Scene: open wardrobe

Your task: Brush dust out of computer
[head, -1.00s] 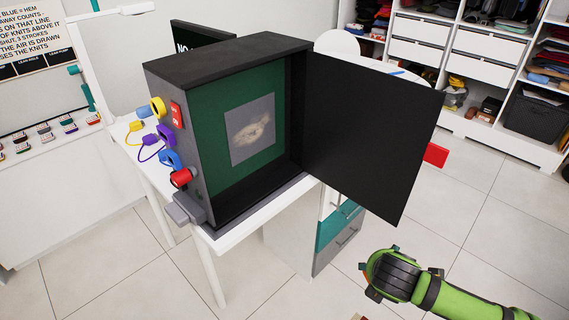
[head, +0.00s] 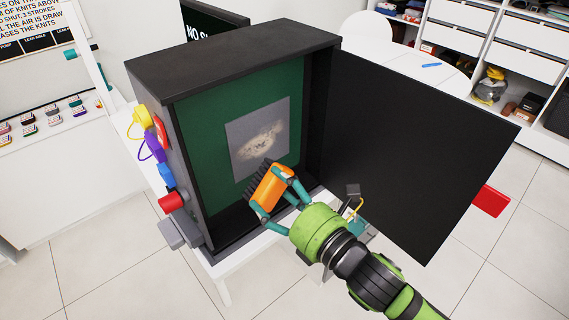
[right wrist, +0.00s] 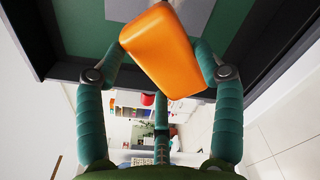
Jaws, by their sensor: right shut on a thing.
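The computer (head: 236,53) is a dark case standing on a white table, with its black door (head: 405,140) swung open to the right. Inside is a green back with a grey square panel (head: 240,130) bearing a pale patch of dust (head: 262,143). My right gripper (head: 273,197) is shut on a brush with an orange handle (head: 271,186) and dark bristles (head: 254,182). The brush is at the case opening, in front of the panel's lower edge; I cannot tell whether the bristles touch it. The orange handle fills the upper middle of the right wrist view (right wrist: 160,48). My left gripper is not in view.
Coloured plugs, among them a red one (head: 171,201), stick out of the case's left side. A monitor (head: 214,22) stands behind it. A round white table (head: 395,60) and shelves are at the back right. A red object (head: 491,201) shows beyond the door.

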